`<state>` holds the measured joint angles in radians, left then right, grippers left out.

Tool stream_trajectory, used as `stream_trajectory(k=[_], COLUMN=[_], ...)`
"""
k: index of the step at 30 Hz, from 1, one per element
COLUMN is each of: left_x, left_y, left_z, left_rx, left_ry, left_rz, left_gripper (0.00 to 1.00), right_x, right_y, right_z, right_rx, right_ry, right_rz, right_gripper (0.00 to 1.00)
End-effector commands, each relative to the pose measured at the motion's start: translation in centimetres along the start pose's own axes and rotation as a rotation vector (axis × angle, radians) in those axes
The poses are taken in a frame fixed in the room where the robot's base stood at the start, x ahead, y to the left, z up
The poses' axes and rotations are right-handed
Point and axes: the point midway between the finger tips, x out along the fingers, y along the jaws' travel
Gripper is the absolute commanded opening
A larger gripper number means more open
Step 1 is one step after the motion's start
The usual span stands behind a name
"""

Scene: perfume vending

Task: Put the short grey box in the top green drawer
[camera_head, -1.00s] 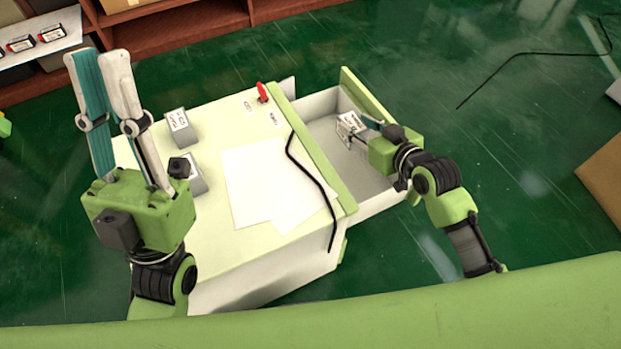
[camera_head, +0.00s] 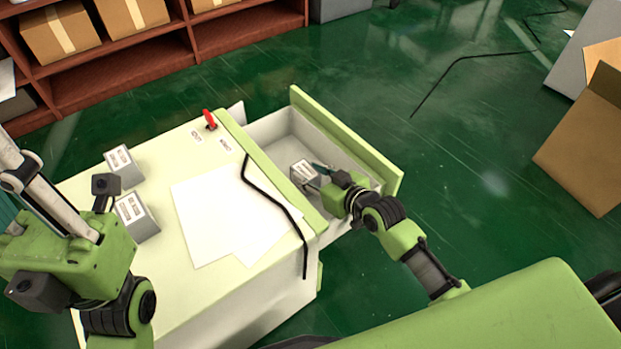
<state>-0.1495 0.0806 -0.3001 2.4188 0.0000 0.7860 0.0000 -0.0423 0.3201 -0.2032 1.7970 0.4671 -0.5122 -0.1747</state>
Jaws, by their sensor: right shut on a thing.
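The short grey box (camera_head: 303,173), with a white label on top, is inside the open green-fronted drawer (camera_head: 345,138) of the cabinet. My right gripper (camera_head: 317,176) reaches into the drawer from the right and is shut on the box. The gripper hides part of the box, and I cannot tell whether the box touches the drawer floor. My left gripper (camera_head: 35,190) is at the left edge above the cabinet. Its fingertips are cut off by the frame, so its opening does not show.
Two grey boxes (camera_head: 124,166) (camera_head: 136,216) stand on the cabinet top (camera_head: 165,160). White papers (camera_head: 215,215), a black cable (camera_head: 272,204) and a red item (camera_head: 210,119) lie there too. A shelf (camera_head: 130,70) with cartons stands behind. An open carton (camera_head: 590,140) is at the right.

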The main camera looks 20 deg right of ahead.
Motion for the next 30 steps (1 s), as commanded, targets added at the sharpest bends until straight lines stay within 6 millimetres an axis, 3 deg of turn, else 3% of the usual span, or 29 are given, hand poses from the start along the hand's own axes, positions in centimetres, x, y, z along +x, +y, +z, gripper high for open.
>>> stream_trajectory(k=[24,25,26,30], left_x=[0.1,0.1,0.1,0.2], left_y=[0.1,0.1,0.1,0.1], left_z=[0.0,0.0,0.0,0.0], left_rx=[0.001,0.001,0.001,0.001], left_ry=[0.007,0.007,0.008,0.012], left_rz=[0.004,0.004,0.004,0.005], left_gripper=[0.14,0.14,0.14,0.14], right_x=[0.6,0.6,0.6,0.6], right_y=[0.0,0.0,0.0,0.0], right_z=[1.3,1.4,1.4,1.5], right_rx=[0.0,0.0,0.0,0.0], right_ry=[0.002,-0.001,-0.001,-0.003], right_rz=[0.0,0.0,0.0,0.0], right_gripper=[0.1,0.39,0.47,0.51])
